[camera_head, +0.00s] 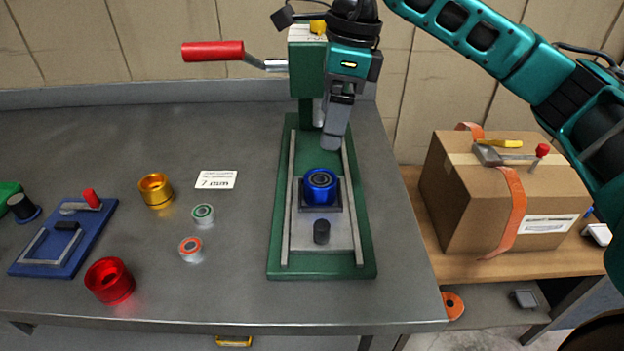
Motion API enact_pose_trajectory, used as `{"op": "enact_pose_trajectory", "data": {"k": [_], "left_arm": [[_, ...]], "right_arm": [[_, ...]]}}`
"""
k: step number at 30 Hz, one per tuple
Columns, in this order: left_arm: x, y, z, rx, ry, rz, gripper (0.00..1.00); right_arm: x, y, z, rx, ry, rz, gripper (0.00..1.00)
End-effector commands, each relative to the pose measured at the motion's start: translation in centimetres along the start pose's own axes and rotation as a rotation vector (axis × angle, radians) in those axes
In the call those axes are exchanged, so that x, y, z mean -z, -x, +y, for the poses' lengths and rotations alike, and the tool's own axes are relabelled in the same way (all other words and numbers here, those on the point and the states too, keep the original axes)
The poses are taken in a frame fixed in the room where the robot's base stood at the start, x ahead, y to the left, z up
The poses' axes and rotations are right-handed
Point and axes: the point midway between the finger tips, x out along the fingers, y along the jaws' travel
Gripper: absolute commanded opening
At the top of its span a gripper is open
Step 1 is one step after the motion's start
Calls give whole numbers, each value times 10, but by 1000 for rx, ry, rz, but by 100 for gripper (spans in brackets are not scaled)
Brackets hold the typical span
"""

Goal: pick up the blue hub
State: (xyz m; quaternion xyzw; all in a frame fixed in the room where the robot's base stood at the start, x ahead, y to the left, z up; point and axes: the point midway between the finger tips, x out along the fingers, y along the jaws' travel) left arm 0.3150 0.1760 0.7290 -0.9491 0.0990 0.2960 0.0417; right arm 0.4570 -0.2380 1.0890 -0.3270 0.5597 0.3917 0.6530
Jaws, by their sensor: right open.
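The blue hub (320,187) is a short round ring with a dark bearing-like centre. It sits upright on the square plate of the green press (371,262), on the metal table. My right gripper (336,132) hangs from the teal arm above and behind the hub, beside the press column. It is open and apart from the hub, with nothing seen between its fingers. The fingers overlap in this view. My left gripper is not in view.
The press's red handle (213,51) sticks out left. A gold hub (156,190), a red hub (109,281), two small bearings (203,213), a white card (215,179) and a blue fixture (62,240) lie left. A cardboard box (480,200) stands right. A dark peg (321,231) stands before the hub.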

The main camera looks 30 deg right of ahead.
Motion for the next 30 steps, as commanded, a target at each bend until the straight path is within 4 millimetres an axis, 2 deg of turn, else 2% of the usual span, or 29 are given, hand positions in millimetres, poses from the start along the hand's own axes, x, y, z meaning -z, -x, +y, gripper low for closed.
{"op": "enact_pose_trajectory", "data": {"k": [4, 12, 20, 27, 30], "left_arm": [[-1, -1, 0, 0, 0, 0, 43], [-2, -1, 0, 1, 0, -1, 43], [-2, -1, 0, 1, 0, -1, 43], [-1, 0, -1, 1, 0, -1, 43], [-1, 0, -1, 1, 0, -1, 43]], "right_arm": [[4, -11, -3, 11, -5, 17, 91], [4, -60, -3, 9, -4, 13, 91], [5, -81, -4, 10, -3, 12, 91], [8, -116, -7, 8, -4, 12, 91], [7, -124, -7, 10, -3, 10, 91]]}}
